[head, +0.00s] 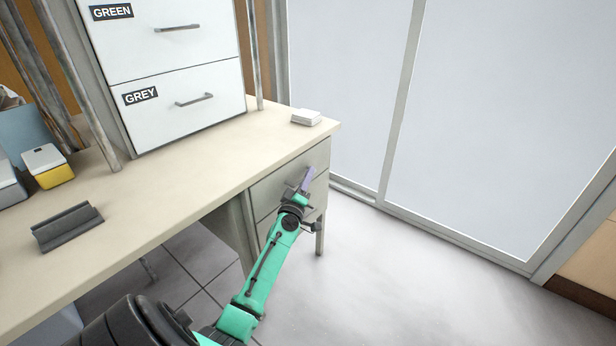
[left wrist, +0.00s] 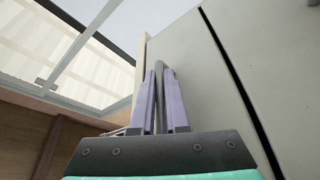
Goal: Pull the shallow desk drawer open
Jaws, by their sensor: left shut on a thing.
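The desk (head: 215,165) has a grey drawer unit under its right end. The shallow upper drawer (head: 268,192) shows its pale grey front, which looks about flush with the unit in the head view. My left gripper (head: 306,180) is at this drawer front, with purple fingers. In the left wrist view, the fingers (left wrist: 160,98) are closed around the grey bar handle (left wrist: 160,80). The drawer front (left wrist: 185,75) fills the middle right there, beside a dark narrow gap. The fingers hide much of the handle. My right gripper is out of view.
White cabinet drawers labelled GREEN and GREY (head: 185,100) stand on the desk. A white stack (head: 306,117) lies near its right corner. A dark holder (head: 67,226) and a yellow-and-white box (head: 48,167) are at left. The floor (head: 410,270) right of the drawers is clear.

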